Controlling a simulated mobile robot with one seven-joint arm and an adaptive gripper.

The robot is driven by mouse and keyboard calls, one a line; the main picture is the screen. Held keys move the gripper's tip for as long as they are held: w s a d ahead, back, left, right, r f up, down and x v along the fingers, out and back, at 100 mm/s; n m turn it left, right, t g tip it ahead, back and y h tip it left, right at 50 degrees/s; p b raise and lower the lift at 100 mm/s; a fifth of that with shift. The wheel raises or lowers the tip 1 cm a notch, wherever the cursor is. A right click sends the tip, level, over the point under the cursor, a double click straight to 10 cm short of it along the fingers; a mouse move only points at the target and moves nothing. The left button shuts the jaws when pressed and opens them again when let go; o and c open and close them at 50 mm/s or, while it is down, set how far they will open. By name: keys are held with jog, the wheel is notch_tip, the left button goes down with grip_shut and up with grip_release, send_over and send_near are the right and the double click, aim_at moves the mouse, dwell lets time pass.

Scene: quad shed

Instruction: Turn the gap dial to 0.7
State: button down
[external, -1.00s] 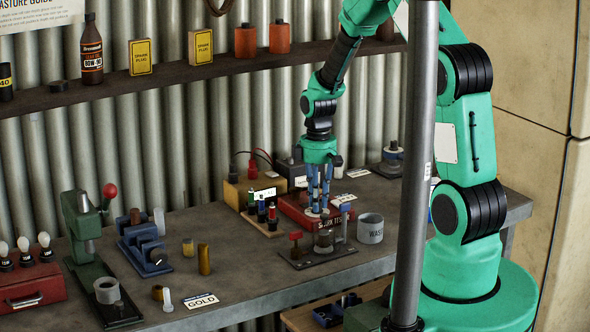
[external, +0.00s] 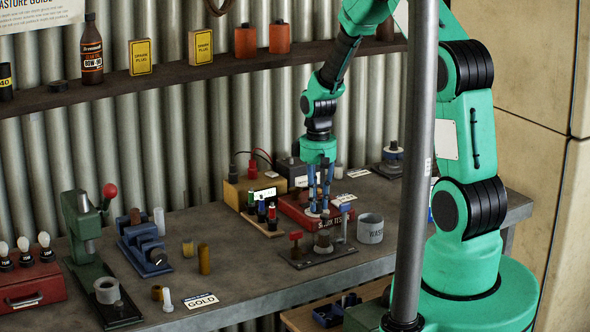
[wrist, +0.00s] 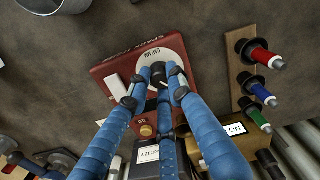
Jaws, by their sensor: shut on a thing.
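The red spark tester box (external: 291,208) stands on the bench near the back wall. In the wrist view, its red top (wrist: 103,72) carries a pale round scale plate (wrist: 176,50) marked for the gap in mm. The dark gap dial (wrist: 158,71) sits at the middle of this plate. My gripper (wrist: 157,85) has blue jointed fingers, shut around the dial from above. It also shows over the box in the external view (external: 319,207). The fingers cover part of the dial and scale, so I cannot read the setting.
A wooden strip with several coloured terminals (external: 262,221) is beside the box, with a yellow meter box (external: 237,193) behind it. The grey wash cup (external: 370,229) and a dark plate with a small vise-like part (external: 318,254) stand in front.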

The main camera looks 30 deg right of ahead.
aim_at(317, 202)
jog(key=m, duration=0.5)
jog(key=shift+m+p, duration=0.3)
jog(key=shift+p, duration=0.05)
jog(key=m, duration=0.5)
jog(key=shift+m, duration=0.3)
jog(key=c, duration=1.6)
grip_release()
jog(key=shift+o, duration=0.2)
notch_tip(317, 202, up, 12)
